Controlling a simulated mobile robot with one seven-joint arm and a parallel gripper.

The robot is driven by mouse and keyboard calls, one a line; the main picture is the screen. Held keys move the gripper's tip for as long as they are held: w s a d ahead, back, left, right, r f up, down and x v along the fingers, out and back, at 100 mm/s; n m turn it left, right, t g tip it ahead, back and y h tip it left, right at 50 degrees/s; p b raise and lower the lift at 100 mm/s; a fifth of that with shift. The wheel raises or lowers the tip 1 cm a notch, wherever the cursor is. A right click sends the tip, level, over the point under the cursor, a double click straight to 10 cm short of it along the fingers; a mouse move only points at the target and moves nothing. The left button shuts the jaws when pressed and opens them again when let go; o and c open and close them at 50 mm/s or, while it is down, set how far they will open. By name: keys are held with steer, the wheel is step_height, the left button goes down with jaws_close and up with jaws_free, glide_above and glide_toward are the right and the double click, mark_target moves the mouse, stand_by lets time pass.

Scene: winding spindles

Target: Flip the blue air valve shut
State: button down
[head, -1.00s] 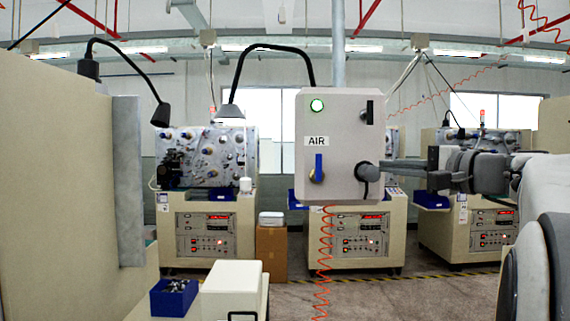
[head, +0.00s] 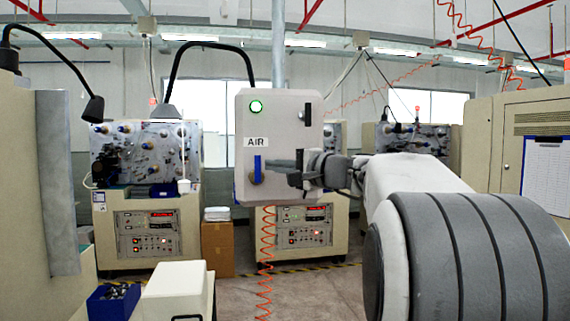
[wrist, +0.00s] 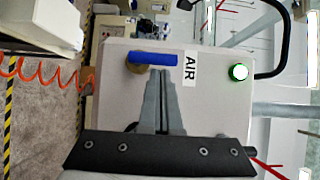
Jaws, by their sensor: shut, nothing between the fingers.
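The blue air valve lever (head: 257,169) is on the front of the grey box (head: 290,110), under the AIR label (head: 256,142). In the head view the lever stands upright along the box face. The wrist view is turned on its side and shows the lever (wrist: 153,59) with its brass pivot (wrist: 136,67) at one end. My gripper (head: 270,165) is shut and empty, its tips just right of the lever in the head view. In the wrist view the fingertips (wrist: 160,72) reach the lever's edge; I cannot tell whether they touch. A green light (head: 256,106) glows on the box.
A coiled orange hose (head: 266,250) hangs below the box. A grey panel (head: 58,180) stands at the left. A blue bin (head: 112,303) and a white box (head: 175,290) are low in front. Winding machines stand behind.

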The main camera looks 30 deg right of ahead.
mark_target(258, 157)
steer(key=shift+w+a+r+n+g+h+p, duration=0.15)
steer(key=shift+a+r+n+g+h+p, duration=0.25)
steer(key=shift+n+g, duration=0.3)
stand_by(0.7)
steer(key=n, duration=0.1)
steer(key=a+n+g+p, duration=0.1)
steer(key=shift+w+a+r+n+h, duration=0.2)
steer(key=shift+r+n+h, duration=0.1)
steer(key=shift+r+h, duration=0.1)
steer(key=shift+w+a+r+n+g+h+p, duration=0.1)
steer(key=shift+w+a+n+g+h+p, duration=0.05)
steer(key=shift+a+n+g+h+p, duration=0.85)
steer(key=a+f+n+h+p, duration=0.1)
steer(key=n, duration=0.1)
steer(key=w+a+n+g+h+p, duration=0.1)
steer(key=h+p, duration=0.1)
steer(key=shift+a+f+n+g+h, duration=0.2)
steer(key=shift+f+n+g+h, duration=0.1)
steer(key=shift+f+n, duration=0.1)
steer(key=shift+a+f, duration=0.1)
steer(key=shift+a, duration=0.05)
